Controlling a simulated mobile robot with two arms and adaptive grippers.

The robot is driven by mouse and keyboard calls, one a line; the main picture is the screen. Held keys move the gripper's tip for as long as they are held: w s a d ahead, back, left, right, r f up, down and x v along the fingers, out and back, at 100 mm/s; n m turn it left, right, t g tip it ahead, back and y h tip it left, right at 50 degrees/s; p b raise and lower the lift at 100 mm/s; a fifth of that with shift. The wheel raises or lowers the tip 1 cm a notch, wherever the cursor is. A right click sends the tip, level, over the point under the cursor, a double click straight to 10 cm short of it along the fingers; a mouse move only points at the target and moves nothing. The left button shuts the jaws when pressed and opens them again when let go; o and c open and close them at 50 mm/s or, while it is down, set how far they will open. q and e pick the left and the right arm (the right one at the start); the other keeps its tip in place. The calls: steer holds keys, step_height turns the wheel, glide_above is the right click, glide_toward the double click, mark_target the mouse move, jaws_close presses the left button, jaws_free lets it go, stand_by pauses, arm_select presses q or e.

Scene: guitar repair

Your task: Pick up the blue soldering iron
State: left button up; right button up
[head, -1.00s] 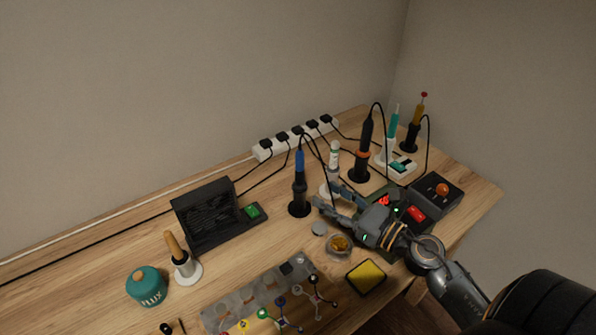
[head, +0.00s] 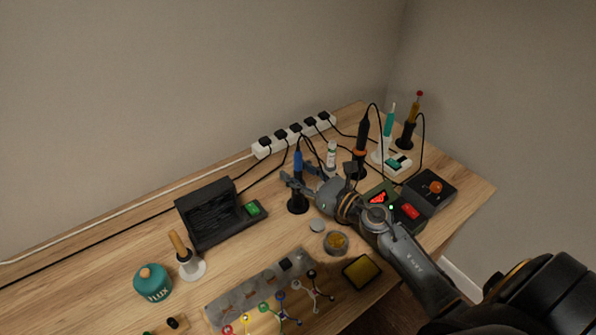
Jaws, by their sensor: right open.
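The blue soldering iron (head: 298,160) stands upright in its black round-based holder (head: 297,207) near the middle of the bench. Its blue handle shows above my right gripper (head: 296,174). My right gripper is open, with its fingertips at the lower part of the handle, one on each side of it in the picture. I cannot tell whether either finger touches it. The fingers hide part of the iron and holder. My left gripper is not in view.
An orange-collared black iron (head: 362,140), a teal iron (head: 389,122) and a yellow iron (head: 412,108) stand to the right. A black fume extractor (head: 207,212) is at left. A power strip (head: 295,135) lies behind. A brass-wool pot (head: 336,242) sits in front.

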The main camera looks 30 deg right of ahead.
mark_target(298, 152)
steer(key=shift+c, duration=0.4)
jaws_close()
step_height(298, 152, up, 10)
steer(key=p, duration=0.6)
steer(key=shift+p, duration=0.35)
steer(key=shift+r, duration=0.1)
steer(key=shift+r+p, duration=0.4)
steer(key=shift+p, duration=0.1)
steer(key=shift+f, duration=0.1)
